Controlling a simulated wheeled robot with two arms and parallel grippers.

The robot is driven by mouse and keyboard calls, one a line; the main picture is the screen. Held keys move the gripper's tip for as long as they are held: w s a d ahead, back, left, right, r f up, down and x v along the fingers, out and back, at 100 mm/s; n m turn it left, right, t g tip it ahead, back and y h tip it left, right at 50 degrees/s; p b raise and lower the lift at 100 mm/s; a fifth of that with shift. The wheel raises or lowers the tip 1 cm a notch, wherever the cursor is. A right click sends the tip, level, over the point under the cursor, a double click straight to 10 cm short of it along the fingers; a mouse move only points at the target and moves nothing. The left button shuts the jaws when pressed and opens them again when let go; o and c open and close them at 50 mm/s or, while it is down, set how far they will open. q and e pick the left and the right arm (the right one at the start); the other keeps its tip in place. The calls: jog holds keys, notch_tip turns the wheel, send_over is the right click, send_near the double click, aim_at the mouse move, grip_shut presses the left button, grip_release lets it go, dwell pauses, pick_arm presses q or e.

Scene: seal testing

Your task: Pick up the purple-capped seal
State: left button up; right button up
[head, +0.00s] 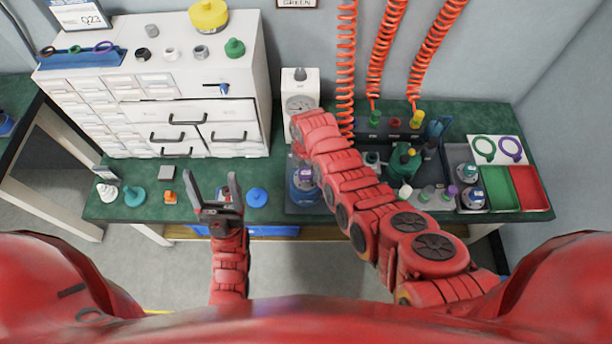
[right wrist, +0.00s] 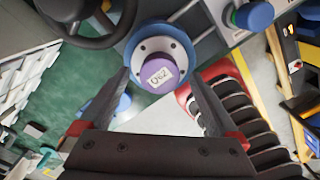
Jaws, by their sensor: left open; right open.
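In the right wrist view a purple-capped seal (right wrist: 162,73) with a white label on its cap sits in a round blue base. My right gripper (right wrist: 158,84) is open, with its fingers on either side of the cap; I cannot tell whether they touch it. In the head view the seal (head: 305,174) shows partly, beside my red right arm, and the right fingers are hidden. My left gripper (head: 213,181) is open and empty over the front edge of the green bench.
A white drawer cabinet (head: 190,128) stands at the back left. A blue round piece (head: 257,197) lies right of my left gripper. Orange coiled hoses (head: 346,70) hang behind.

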jog(key=shift+f, duration=1.05)
grip_shut()
